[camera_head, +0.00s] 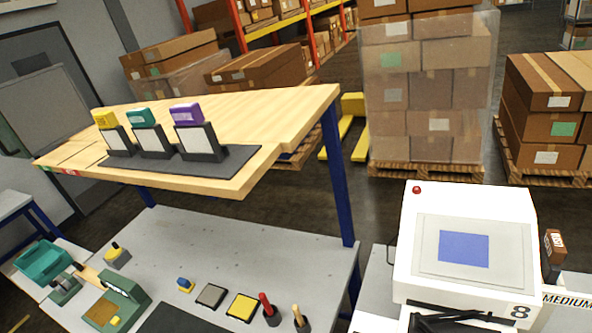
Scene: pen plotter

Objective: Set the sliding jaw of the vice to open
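A green tool (118,299) stands at the lower left of the grey bench. It has a tan plate on its front and a small yellow part at its foot. A smaller dark-green piece with grey metal (64,289) stands just left of it, and a wooden handle (90,275) shows between them. I cannot tell for sure which of these is the vice, and no sliding jaw or its setting can be made out.
The grey bench (250,245) holds a yellow pad (242,307), a grey pad (211,296) and upright handles. A wooden shelf (260,110) with stamps (190,113) overhangs it. A white machine with a blue screen (463,249) stands right. A teal bin (42,257) sits far left.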

